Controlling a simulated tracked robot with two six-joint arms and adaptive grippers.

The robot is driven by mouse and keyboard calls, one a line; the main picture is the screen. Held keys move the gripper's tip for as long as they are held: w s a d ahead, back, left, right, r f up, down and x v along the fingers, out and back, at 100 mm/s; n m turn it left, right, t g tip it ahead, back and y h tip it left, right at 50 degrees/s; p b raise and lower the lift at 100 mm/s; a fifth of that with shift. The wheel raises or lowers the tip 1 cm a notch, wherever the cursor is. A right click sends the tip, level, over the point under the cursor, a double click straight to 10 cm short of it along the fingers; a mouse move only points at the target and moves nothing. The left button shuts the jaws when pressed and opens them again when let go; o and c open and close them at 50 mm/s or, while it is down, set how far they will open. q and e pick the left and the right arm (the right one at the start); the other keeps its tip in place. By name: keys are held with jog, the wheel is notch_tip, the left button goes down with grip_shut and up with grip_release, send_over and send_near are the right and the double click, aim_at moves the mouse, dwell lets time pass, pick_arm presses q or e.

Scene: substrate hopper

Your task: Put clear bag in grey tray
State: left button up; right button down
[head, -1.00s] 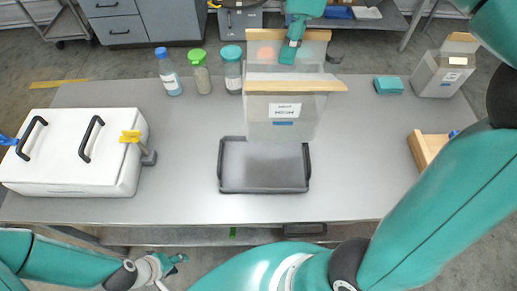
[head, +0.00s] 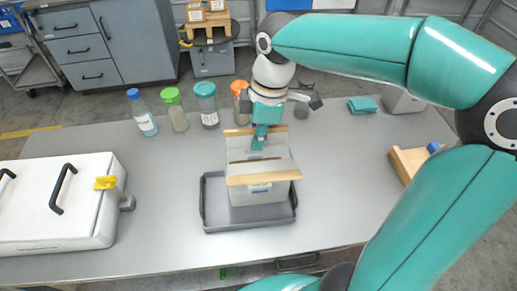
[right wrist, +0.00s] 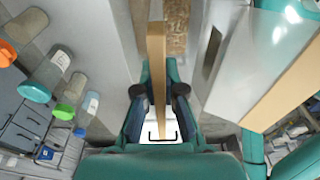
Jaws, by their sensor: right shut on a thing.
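The clear bag (head: 262,197) is box-shaped and see-through, with tan strips along its top edges and a small label on its front. My right gripper (head: 258,144) reaches down from above and is shut on the bag's far tan strip. The right wrist view shows this strip (right wrist: 156,60) between the fingers (right wrist: 160,105). The grey tray (head: 203,207) lies on the table, its dark rim around the bag's lower part. The bag is upright over the tray's inside; I cannot tell if its bottom touches the tray floor. My left gripper is out of view.
Several lidded bottles, including a blue-capped one (head: 142,113), stand along the table's back. A white case (head: 60,205) is at left. A teal block (head: 363,105) and a wooden holder (head: 408,163) are at right. The table (head: 160,195) is clear between case and tray.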

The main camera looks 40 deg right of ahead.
jog(key=shift+f, duration=2.1)
jog(key=c, duration=1.3)
grip_release()
jog(key=shift+f, duration=0.1)
jog(key=r, duration=0.4)
jog(key=d+r, duration=0.1)
jog(key=r, duration=0.3)
jog(key=s+r, duration=0.1)
jog(key=r, duration=0.3)
jog(key=shift+d+p, duration=0.25)
jog(key=shift+p, duration=0.05)
